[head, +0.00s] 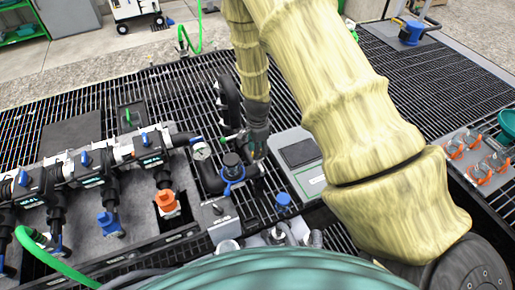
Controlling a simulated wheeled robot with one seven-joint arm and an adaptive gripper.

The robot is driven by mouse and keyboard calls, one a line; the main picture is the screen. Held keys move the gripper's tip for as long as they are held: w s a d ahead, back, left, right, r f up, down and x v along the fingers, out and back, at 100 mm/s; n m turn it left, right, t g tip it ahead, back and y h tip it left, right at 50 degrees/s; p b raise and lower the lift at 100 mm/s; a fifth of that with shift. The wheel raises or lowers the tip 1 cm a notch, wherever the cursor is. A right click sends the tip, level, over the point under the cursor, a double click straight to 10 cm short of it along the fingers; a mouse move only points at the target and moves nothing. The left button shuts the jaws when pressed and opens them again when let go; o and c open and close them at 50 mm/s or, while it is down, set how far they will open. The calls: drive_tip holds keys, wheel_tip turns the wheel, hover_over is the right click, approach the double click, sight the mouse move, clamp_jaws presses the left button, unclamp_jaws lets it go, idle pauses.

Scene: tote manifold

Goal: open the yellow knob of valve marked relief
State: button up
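I cannot make out a yellow knob in the head view, nor read a mark "relief" on any valve. My gripper (259,155) is small and dark at the end of my yellow-sleeved arm. It points down beside a black fitting with a blue ring (233,172), to its right. What lies directly under and behind my gripper is hidden.
A manifold with several blue-handled valves (86,159) runs along the left. An orange fitting (167,203) and a blue fitting (110,224) stand before it. A grey scale-like box (302,158) is right of my gripper. Safety glasses (486,163) lie at far right. Black grating surrounds these.

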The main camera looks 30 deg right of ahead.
drive_tip(key=shift+f, duration=0.45)
drive_tip(key=shift+c, duration=0.2)
clamp_jaws()
